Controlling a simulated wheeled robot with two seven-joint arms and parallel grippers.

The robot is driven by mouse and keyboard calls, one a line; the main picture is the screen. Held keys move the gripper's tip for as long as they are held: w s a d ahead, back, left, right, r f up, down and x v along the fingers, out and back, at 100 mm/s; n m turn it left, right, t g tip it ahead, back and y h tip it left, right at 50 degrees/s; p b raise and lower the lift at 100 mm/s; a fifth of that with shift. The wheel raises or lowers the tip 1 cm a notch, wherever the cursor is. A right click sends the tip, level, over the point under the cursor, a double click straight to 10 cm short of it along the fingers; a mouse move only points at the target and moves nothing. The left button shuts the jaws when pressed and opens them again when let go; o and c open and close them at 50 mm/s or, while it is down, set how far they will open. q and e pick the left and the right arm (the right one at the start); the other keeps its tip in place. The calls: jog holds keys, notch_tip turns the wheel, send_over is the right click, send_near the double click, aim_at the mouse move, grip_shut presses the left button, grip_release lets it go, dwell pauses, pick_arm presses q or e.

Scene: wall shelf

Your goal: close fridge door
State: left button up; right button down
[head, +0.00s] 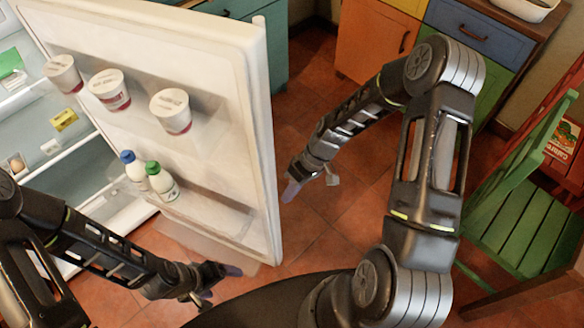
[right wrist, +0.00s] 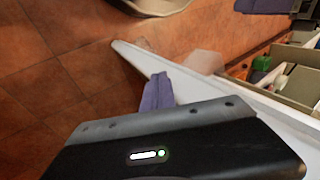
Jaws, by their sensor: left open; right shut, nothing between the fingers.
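The white fridge door (head: 215,60) stands wide open in the head view, its shelved inner side facing left. My right gripper (head: 291,191) is shut and empty, just right of the door's free edge, on its outer side. In the right wrist view its purple fingers (right wrist: 157,93) are together beside the door's white edge (right wrist: 222,88); whether they touch it I cannot tell. My left gripper (head: 224,283) is open and empty, low near the door's bottom corner on the inner side. The fridge body (head: 60,150) is at the left, partly hidden by my left arm.
White tubs (head: 110,90) and two capped bottles (head: 160,181) sit on the door shelves. A green chair (head: 510,215) stands at the right. Coloured cabinets (head: 375,40) line the back.

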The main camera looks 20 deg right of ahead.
jog(key=w+d+r+n, duration=0.3)
jog(key=d+r, duration=0.1)
jog(key=r, duration=0.3)
jog(key=w+d+r+n+y, duration=0.1)
jog(key=w+d+r+n, duration=0.2)
jog(key=r, duration=0.4)
jog(key=shift+w+d+r+y, duration=0.35)
jog(key=shift+w+d, duration=0.2)
jog(key=shift+d, duration=0.3)
jog(key=s+a+f+p, duration=0.3)
jog(key=a+f+p, duration=0.1)
jog(key=a+f, duration=0.4)
jog(key=shift+s+a, duration=0.15)
jog(key=shift+a, duration=0.3)
